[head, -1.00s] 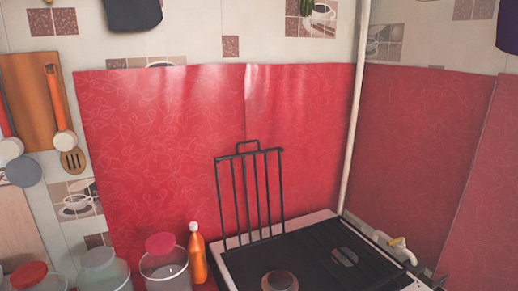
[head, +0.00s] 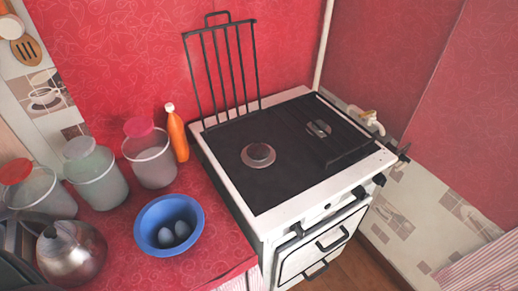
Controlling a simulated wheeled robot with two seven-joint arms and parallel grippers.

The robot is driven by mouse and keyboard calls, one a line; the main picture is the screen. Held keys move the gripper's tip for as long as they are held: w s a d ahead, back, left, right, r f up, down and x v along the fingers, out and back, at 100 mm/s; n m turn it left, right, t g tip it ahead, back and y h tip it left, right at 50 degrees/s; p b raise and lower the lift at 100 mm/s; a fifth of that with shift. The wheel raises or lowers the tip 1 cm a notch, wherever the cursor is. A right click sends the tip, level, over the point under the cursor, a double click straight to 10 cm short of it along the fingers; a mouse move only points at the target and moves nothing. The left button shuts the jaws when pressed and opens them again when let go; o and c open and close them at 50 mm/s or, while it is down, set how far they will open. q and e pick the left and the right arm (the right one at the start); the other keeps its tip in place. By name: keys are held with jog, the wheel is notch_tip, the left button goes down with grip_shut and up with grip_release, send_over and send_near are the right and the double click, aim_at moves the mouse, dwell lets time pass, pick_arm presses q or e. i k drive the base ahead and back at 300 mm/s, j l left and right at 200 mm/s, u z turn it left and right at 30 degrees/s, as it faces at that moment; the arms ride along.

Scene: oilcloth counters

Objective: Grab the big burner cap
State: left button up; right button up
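A round brownish burner cap (head: 258,154) sits on the dark top of the white stove (head: 228,183), at the front left of the cooktop. A second burner (head: 318,128) shows partly through the black grate lying on the right half of the cooktop. The burner at the left looks larger, but the grate partly hides the other one. Neither of my grippers is in the head view.
A raised black grate (head: 222,70) stands at the cooktop's back left. On the red counter (head: 120,235) are an orange bottle (head: 177,137), several lidded jars, a metal kettle (head: 72,255) and a blue bowl (head: 150,240) holding eggs. The cooktop's left half is clear around its burner.

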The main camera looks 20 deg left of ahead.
aim_at(258, 151)
jog(key=l+u, duration=0.2)
jog(key=l, duration=0.55)
jog(key=l+u, duration=0.2)
jog(key=l, duration=0.5)
jog(key=k+l+u, duration=0.2)
jog(key=l, duration=0.5)
jog(key=i+l, duration=0.05)
jog(key=i, duration=0.05)
